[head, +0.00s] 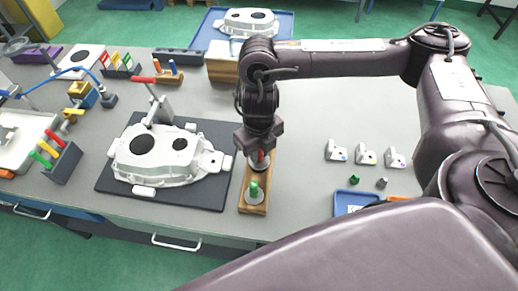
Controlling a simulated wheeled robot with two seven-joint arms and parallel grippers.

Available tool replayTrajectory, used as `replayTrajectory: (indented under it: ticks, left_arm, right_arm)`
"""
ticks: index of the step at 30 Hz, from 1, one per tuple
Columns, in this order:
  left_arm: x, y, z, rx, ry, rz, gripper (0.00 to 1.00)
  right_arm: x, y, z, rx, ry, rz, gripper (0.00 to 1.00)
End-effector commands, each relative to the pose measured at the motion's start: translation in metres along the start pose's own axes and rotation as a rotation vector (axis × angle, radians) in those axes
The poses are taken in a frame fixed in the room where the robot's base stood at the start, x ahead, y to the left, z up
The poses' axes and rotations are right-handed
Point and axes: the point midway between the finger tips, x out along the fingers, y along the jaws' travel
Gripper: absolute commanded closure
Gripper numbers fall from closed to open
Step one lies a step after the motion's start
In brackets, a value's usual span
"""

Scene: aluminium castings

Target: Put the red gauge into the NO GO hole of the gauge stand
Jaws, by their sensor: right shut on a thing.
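My right gripper (260,148) is over the wooden gauge stand (257,206), shut on the red gauge (261,157). The red gauge is upright, and its lower part is at the stand's far end, just above or in the hole there; I cannot tell which. A green gauge (254,188) stands upright in the near hole of the stand. The NO GO marking is not readable here. My left gripper is not in view.
A white casting (165,155) with a red-handled clamp (145,80) sits on a dark mat (213,190) just left of the stand. Small white brackets (366,155) and a blue tray (347,198) lie to the right. Grey table between stand and brackets is clear.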

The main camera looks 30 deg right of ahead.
Motion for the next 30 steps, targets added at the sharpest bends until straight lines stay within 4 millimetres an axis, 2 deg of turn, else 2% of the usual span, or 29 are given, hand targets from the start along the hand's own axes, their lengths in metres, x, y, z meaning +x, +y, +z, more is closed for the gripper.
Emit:
replayTrajectory:
  ticks: [26, 27, 30]
  left_arm:
    - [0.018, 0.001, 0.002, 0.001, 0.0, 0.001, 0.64]
    - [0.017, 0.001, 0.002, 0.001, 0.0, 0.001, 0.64]
    - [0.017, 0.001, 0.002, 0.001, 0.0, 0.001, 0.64]
  right_arm:
    - [0.023, 0.0, 0.0, 0.0, 0.0, 0.001, 1.0]
    - [0.021, 0.0, 0.0, 0.0, 0.0, 0.001, 0.76]
    - [0.021, 0.0, 0.0, 0.0, 0.0, 0.001, 0.63]
